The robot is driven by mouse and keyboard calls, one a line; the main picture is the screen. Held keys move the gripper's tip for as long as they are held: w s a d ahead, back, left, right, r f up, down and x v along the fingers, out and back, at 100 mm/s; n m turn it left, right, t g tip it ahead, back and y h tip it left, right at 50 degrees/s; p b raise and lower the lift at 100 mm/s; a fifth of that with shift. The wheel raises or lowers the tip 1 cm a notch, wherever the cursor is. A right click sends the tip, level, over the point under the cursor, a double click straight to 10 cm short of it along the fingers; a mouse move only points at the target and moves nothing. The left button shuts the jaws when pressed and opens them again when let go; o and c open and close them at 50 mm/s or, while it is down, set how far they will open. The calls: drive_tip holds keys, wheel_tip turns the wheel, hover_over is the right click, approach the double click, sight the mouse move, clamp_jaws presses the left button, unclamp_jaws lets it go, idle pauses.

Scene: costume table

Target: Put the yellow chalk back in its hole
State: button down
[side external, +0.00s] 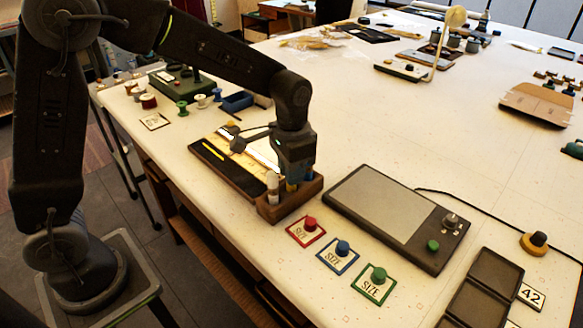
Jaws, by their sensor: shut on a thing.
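A brown wooden block (283,209) with holes stands near the table's front edge. A pale white stick (272,183) stands upright in its left end. My gripper (292,178) points down over the block, just right of the white stick. It is shut on the yellow chalk (291,185), of which only a small part shows low between the fingers. Something blue also shows there. The chalk's lower end is at the block; I cannot tell whether it is inside a hole. The fingers hide much of the block's top.
A dark board with a yellow strip (213,151) lies left of the block. A grey tablet device (388,205) lies to the right. Red, blue and green knobs on SIZE cards (306,230) stand in front. The table's middle is clear.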

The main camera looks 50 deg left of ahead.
drive_tip(key=shift+f, duration=0.3)
drive_tip(key=c, duration=0.9)
unclamp_jaws()
drive_tip(key=shift+r, duration=0.15)
drive_tip(key=shift+r, duration=3.4)
drive_tip(key=shift+r, duration=0.1)
drive_tip(key=s+a+r+n+t, duration=0.1)
drive_tip(key=s+a+r+t, duration=0.1)
drive_tip(key=s, duration=0.8)
drive_tip(key=s+a+r+n+t, duration=0.2)
drive_tip(key=s+a+t, duration=0.1)
drive_tip(key=s, duration=0.6)
drive_tip(key=shift+s+a+r+t, duration=0.3)
drive_tip(key=shift+s+a, duration=0.05)
drive_tip(key=shift+a, duration=0.25)
